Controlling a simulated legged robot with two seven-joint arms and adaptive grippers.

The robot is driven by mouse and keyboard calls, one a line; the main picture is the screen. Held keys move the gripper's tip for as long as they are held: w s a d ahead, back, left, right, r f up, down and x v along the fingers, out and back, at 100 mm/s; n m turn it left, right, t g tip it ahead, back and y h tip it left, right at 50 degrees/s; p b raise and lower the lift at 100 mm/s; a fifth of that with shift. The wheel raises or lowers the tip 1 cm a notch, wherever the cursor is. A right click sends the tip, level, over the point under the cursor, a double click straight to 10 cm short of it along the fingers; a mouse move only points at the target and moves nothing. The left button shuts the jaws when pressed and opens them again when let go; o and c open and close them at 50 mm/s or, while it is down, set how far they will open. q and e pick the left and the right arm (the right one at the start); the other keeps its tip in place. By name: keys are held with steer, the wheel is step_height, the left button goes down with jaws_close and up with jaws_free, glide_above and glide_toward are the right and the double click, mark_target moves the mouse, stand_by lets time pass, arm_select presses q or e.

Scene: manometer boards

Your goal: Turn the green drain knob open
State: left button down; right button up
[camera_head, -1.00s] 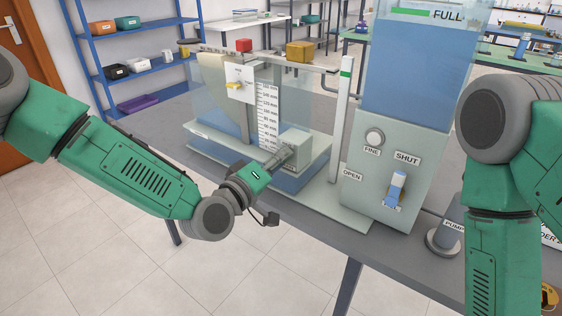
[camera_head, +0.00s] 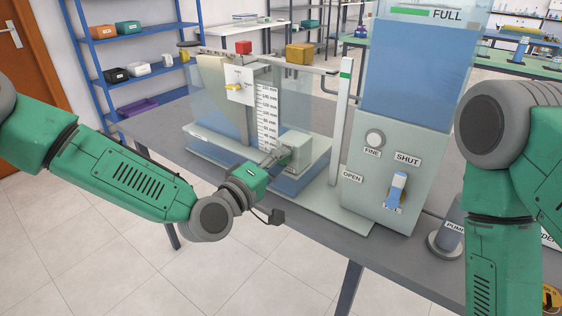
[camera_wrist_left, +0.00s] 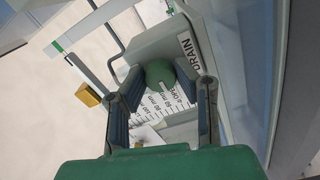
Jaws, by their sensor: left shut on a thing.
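The green drain knob (camera_wrist_left: 160,72) sits on a pale housing (camera_wrist_left: 165,42) labelled DRAIN in the left wrist view. My left gripper (camera_wrist_left: 160,78) is shut on it, with one finger on each side of the knob. In the head view my left gripper (camera_head: 274,157) reaches the pale drain housing (camera_head: 295,146) at the front of the water tank; the knob itself is hidden there. My right arm shows at the right, but its gripper is out of view.
A grey-green panel (camera_head: 372,190) right of the tank carries a white FINE knob (camera_head: 375,138) and a blue lever (camera_head: 396,189) between OPEN and SHUT labels. A white post (camera_head: 342,120) stands between tank and panel. The bench (camera_head: 330,245) has bare surface in front.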

arm_select(q)
steer(key=c, duration=1.3)
jaws_free()
steer(key=shift+s+a+f, duration=0.1)
steer(key=shift+s+f, duration=0.05)
steer(key=shift+f, duration=0.25)
steer(key=shift+o, duration=0.2)
steer(key=shift+a+r, duration=0.1)
steer(key=shift+r, duration=0.05)
steer(key=v, duration=1.2)
